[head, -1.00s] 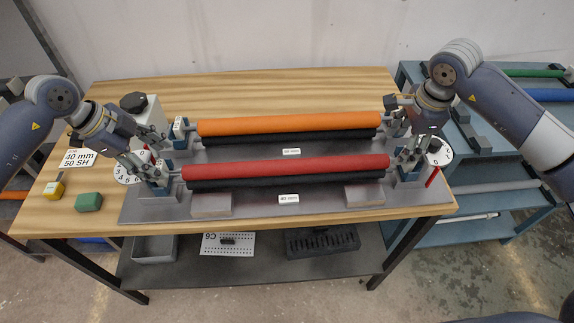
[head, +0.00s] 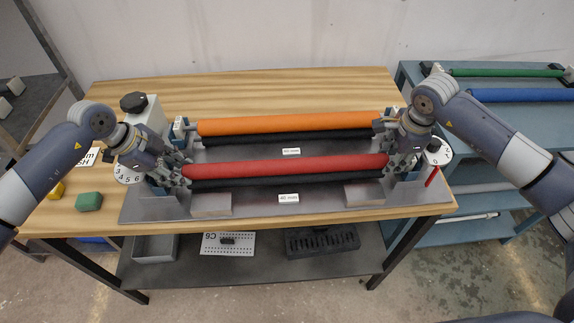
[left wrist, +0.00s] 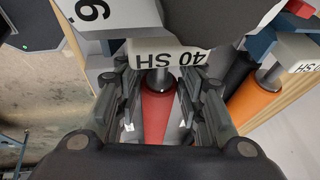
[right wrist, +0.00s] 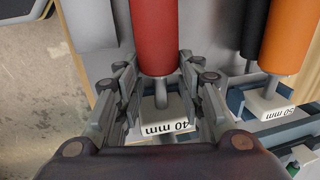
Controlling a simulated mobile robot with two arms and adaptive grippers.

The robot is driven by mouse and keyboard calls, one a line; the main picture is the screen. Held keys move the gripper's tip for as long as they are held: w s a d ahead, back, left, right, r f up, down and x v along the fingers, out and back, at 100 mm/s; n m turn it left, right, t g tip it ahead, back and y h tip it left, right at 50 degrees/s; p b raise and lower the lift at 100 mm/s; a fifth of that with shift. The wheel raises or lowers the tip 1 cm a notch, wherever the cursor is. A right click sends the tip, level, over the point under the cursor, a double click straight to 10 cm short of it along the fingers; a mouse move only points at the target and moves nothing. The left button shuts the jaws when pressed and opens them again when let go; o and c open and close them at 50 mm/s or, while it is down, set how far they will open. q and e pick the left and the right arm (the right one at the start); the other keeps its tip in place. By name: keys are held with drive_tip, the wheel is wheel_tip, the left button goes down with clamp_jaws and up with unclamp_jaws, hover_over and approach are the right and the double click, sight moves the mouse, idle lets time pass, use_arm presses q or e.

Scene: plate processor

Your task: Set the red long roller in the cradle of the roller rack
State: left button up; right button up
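The red long roller (head: 285,167) lies level in the plate processor, directly above a black roller (head: 285,183). My left gripper (head: 182,172) is at its left end. In the left wrist view the fingers (left wrist: 157,95) stand apart on both sides of the red roller's end (left wrist: 156,118), with gaps showing. My right gripper (head: 389,164) is at the right end. In the right wrist view its open fingers (right wrist: 158,80) straddle the end of the red roller (right wrist: 154,35) and its metal shaft. The roller rack (head: 490,130) stands right of the table, holding a green roller (head: 505,72) and a blue roller (head: 522,95).
An orange roller (head: 288,124) lies behind the red one, above another black roller. Two grey blocks stand in front, left (head: 211,205) and right (head: 364,195). A green block (head: 88,201) sits at the table's left. A knob-topped post (head: 134,102) rises near my left arm.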

use_arm(q)
clamp_jaws()
use_arm(e)
clamp_jaws()
use_arm(q)
drive_tip(key=shift+w+r, duration=0.1)
drive_tip(key=shift+r, duration=0.15)
use_arm(e)
drive_tip(key=shift+w+r, duration=0.1)
drive_tip(key=shift+r, duration=0.1)
